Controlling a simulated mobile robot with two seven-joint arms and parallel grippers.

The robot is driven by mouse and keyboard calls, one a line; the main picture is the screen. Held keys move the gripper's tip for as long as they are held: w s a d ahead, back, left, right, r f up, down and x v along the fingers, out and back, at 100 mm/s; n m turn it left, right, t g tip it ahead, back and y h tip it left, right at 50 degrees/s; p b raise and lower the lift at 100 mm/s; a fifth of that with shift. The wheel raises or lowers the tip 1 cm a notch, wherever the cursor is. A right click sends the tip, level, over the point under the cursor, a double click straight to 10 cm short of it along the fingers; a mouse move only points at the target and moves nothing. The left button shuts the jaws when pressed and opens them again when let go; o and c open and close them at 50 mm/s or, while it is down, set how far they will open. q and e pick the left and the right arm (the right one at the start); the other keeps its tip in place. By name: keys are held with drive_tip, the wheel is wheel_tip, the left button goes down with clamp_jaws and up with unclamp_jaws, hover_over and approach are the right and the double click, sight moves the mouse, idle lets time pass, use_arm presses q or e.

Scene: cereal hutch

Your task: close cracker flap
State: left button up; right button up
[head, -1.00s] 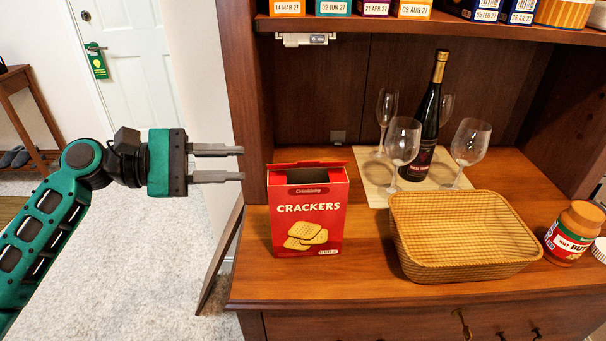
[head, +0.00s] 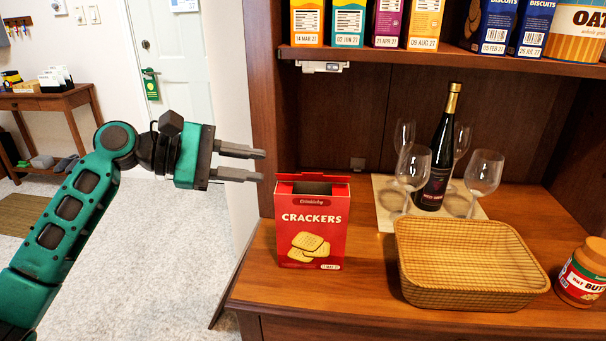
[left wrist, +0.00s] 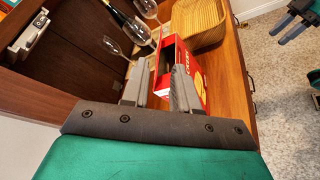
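The red cracker box (head: 312,232) stands upright on the hutch counter, its printed front facing me. Its top is open with a dark inside, and a red flap (head: 312,177) sticks up along the back edge. My left gripper (head: 261,166) is open and empty, just left of the box at about the height of its top, apart from it. In the left wrist view the box (left wrist: 197,85) shows beyond the open left fingers (left wrist: 160,75), which hide part of it. My right gripper (left wrist: 288,28) shows only in the left wrist view, with its fingers apart.
A wicker basket (head: 470,275) stands right of the box. Behind are a wine bottle (head: 437,160) and several glasses on a mat (head: 385,212). A peanut butter jar (head: 583,275) is at the right. A shelf (head: 440,57) with boxes hangs above; the hutch side wall (head: 268,110) rises behind the box.

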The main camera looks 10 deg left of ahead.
sight(313, 177)
use_arm(q)
drive_tip(key=b+x, duration=0.1)
drive_tip(key=x, duration=0.8)
drive_tip(key=shift+w+d+f, duration=0.1)
drive_tip(key=shift+w+d, duration=0.1)
drive_tip(key=shift+d, duration=0.15)
clamp_jaws()
